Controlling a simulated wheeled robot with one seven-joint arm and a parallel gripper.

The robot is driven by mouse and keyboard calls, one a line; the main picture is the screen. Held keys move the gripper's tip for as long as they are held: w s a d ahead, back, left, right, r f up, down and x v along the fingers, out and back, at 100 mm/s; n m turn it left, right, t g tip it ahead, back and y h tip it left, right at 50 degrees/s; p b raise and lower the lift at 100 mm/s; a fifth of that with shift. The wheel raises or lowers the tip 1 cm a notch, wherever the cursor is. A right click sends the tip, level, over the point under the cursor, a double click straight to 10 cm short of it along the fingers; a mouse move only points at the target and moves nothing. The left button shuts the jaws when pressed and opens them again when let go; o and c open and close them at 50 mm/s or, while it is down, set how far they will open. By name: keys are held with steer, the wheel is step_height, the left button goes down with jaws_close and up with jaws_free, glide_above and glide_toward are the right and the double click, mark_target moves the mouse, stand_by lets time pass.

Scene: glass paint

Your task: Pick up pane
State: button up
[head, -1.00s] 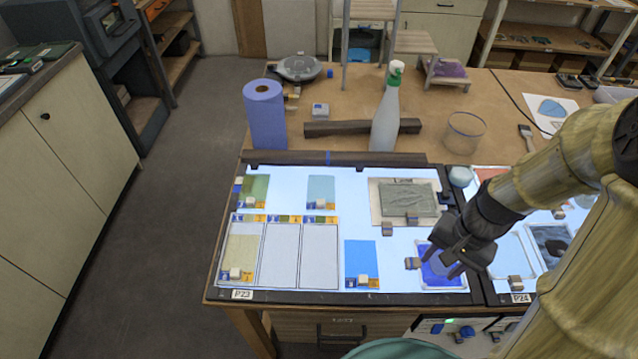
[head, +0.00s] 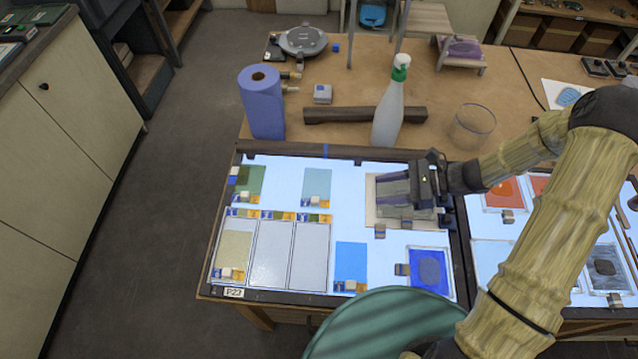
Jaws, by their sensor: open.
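Several coloured glass panes lie flat on the lit table (head: 330,232). A grey textured pane (head: 392,192) rests on a cream sheet (head: 371,212) at the table's upper right, partly hidden by my gripper. My gripper (head: 418,196) is open over the right part of this pane; I cannot tell whether it touches it. Other panes are a green one (head: 250,180), a pale blue-green one (head: 317,184), a plain blue one (head: 351,258) and a deep blue one (head: 430,270) with a darker round patch. A pale olive pane (head: 235,250) lies in the left slot.
Small blocks stand by the panes. Behind the lit table are a dark bar (head: 340,115), a spray bottle (head: 390,105), a blue paper roll (head: 262,105) and a clear jar (head: 472,127). A second lit panel with red panes (head: 500,195) lies right. Two framed slots (head: 275,255) look empty.

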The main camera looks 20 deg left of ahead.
steer(key=shift+s+a, duration=0.2)
steer(key=shift+s, duration=0.2)
steer(key=b, duration=0.6)
glide_toward(319, 199)
steer(key=x, duration=0.3)
steer(key=shift+s+a+r, duration=0.1)
steer(key=shift+s+a, duration=0.05)
steer(key=shift+s, duration=0.05)
steer(key=shift+s+a, duration=0.15)
steer(key=shift+a, duration=0.4)
steer(key=shift+s, duration=0.15)
steer(key=shift+b, duration=0.3)
steer(key=b+x, duration=0.1)
steer(key=x, duration=0.1)
steer(key=b+x, duration=0.1)
steer(key=x, duration=0.1)
steer(key=shift+a+f+b, duration=0.15)
steer(key=shift+f+b, duration=0.15)
steer(key=shift+f, duration=0.2)
steer(key=shift+a, duration=0.25)
